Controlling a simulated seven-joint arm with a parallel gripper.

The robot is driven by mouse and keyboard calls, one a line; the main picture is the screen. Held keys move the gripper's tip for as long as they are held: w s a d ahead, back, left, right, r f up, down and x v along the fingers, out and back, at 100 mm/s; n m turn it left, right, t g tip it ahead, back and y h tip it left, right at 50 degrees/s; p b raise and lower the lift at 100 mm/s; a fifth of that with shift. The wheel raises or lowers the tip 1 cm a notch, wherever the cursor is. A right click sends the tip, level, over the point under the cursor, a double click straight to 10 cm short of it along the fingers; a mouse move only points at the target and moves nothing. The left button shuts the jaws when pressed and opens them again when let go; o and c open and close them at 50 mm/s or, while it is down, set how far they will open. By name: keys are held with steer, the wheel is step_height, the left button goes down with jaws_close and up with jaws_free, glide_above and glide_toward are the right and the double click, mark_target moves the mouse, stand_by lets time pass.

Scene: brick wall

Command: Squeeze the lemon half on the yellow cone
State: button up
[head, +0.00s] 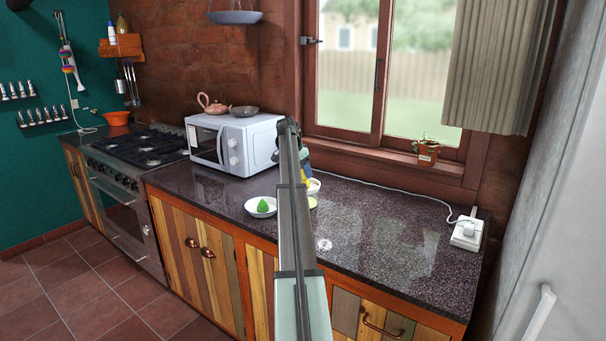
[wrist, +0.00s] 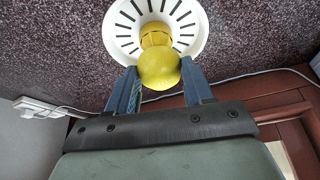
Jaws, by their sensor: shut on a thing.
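My gripper (wrist: 158,82) is shut on a yellow lemon half (wrist: 158,70), held between its two blue fingertips in the wrist view. The yellow cone (wrist: 155,37) stands in the middle of a white slotted dish (wrist: 126,22). The lemon half overlaps the near side of the cone in that view; I cannot tell whether they touch. In the head view my arm hides most of the gripper and the lemon half. Part of the white dish (head: 314,187) shows just right of the arm there, on the dark counter.
A white dish with a green cone (head: 262,205) stands left of my arm. A small yellow-green thing (head: 312,203) lies close to the arm. A white microwave (head: 235,142) stands behind, left. A power strip (head: 467,232) and its cable lie right. The right counter (head: 400,240) is mostly free.

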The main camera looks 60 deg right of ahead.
steer(key=shift+r, duration=1.5)
steer(key=shift+r, duration=0.1)
steer(key=shift+r, duration=1.4)
